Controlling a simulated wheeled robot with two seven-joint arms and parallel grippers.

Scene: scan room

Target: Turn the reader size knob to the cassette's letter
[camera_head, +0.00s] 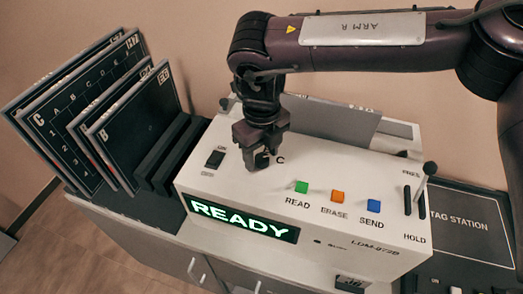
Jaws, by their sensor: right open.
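The white reader (330,205) stands on the cabinet and its green display (243,218) shows READY. My right gripper (257,161) points down over the reader's top panel at the size knob and is open. The knob is mostly hidden by the gripper's fingers, so its pointer cannot be read; I cannot tell whether the fingers touch it. A letter C is printed just right of the fingers. A grey plate (345,121) lies at the back of the reader; no letter shows on it. My left gripper is out of view.
Dark lettered cassettes (135,125) stand tilted in a black rack at the left. The reader has an ON switch (215,159), green (301,187), orange (338,196) and blue (374,205) buttons, and an upright PRES/HOLD lever (429,170). A dark TAG STATION panel (470,222) is at right.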

